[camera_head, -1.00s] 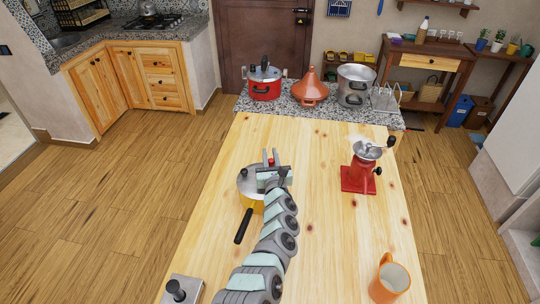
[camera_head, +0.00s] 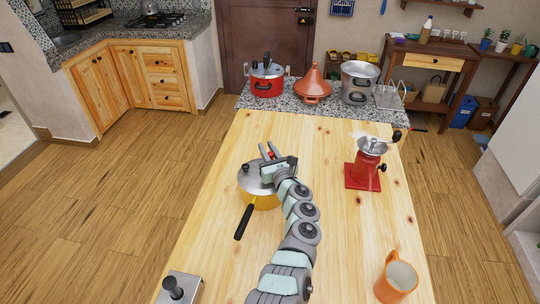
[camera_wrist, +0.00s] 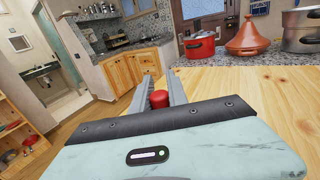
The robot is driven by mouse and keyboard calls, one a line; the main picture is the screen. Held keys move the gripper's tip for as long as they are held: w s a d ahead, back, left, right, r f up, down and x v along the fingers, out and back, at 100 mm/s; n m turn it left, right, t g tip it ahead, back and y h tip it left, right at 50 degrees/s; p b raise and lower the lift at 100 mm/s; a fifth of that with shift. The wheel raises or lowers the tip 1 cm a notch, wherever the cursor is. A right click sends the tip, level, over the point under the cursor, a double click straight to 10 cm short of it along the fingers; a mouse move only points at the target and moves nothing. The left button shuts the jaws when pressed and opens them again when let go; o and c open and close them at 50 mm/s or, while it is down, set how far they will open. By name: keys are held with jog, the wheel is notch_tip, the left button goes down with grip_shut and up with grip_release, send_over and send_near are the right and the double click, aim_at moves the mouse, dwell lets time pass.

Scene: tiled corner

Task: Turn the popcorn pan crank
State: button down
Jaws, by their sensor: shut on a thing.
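The popcorn pan (camera_head: 266,203) is a yellow pan with a silver lid and a black handle (camera_head: 243,222). It stands on the wooden table, left of centre in the head view. A red knob (camera_head: 269,156) of the crank shows above the lid's far side. My gripper (camera_head: 267,153) reaches over the lid from the right and is shut on this red knob. In the wrist view, the red knob (camera_wrist: 159,98) sits between the two grey fingers. The pan itself is hidden there behind my gripper body. The crank's arm is mostly hidden.
A red grinder (camera_head: 364,172) stands to the right on the wooden table (camera_head: 330,215). An orange mug (camera_head: 396,276) is at the near right, a metal box with a black knob (camera_head: 178,288) at the near left. Pots and a tagine (camera_head: 313,86) stand on the granite counter behind.

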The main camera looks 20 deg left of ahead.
jog(key=g+y+b, duration=0.1)
jog(key=b, duration=0.1)
jog(key=n+b, duration=0.1)
jog(key=b, duration=0.1)
jog(key=shift+a+f+n+g+y, duration=0.3)
jog(key=shift+a+g+y, duration=0.1)
jog(key=n+g+y+b, duration=0.1)
jog(key=b, duration=0.3)
jog(key=a+n+g+y+b, duration=0.1)
jog(key=g+b, duration=0.1)
jog(key=b, duration=0.3)
jog(key=shift+s+a+b, duration=0.15)
jog(key=shift+s+b, duration=0.15)
jog(key=shift+s, duration=0.1)
jog(key=b, duration=0.1)
jog(key=n+g+b, duration=0.1)
jog(key=b, duration=0.1)
jog(key=shift+s+a+r+y, duration=0.1)
jog(key=shift+a+r+y, duration=0.05)
jog(key=shift+a+y, duration=0.15)
jog(key=shift+s+r+g+b, duration=0.15)
jog(key=shift+g+b, duration=0.15)
jog(key=shift+b, duration=0.3)
jog(key=c, duration=1.3)
grip_release()
